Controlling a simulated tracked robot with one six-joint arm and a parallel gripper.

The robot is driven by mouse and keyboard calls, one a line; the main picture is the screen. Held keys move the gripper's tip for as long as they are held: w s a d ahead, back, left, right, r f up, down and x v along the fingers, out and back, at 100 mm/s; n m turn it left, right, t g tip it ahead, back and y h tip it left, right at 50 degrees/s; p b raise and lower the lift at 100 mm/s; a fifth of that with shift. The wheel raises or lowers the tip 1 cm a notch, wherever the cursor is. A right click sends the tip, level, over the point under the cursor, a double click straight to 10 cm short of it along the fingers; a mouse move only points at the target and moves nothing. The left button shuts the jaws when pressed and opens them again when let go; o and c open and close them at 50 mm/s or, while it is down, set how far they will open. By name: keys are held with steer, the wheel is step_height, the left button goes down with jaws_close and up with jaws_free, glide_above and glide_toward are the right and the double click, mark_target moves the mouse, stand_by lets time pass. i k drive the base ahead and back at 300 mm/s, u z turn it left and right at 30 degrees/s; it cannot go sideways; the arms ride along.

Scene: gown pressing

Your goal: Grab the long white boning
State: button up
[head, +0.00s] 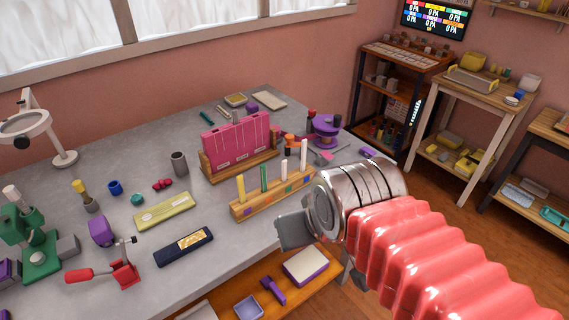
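A wooden rack (262,203) with coloured patches along its front stands on the grey table. It holds upright sticks in a row. The long white boning (303,156) is the tall white stick at the right end. A shorter white stick (284,172), a green stick (263,178) and a yellow stick (241,188) stand to its left. My gripper (292,231) is in front of and below the rack's right end in the picture, apart from the long white boning. Only grey parts of it show, and my silver wrist hides the rest, so its opening is unclear.
A pink panel in a wooden stand (238,143) is behind the rack. A purple spool-like device (325,128) is behind the long white boning. A dark blue case (184,247) and a yellow-green case (164,211) lie to the left. A lower wooden shelf (238,288) holds several items.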

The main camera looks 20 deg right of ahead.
mark_target(303, 142)
steer(key=u, duration=2.1)
steer(key=k, duration=0.9)
steer(key=z, duration=0.4)
steer(key=i, duration=0.5)
steer(key=z, duration=0.05)
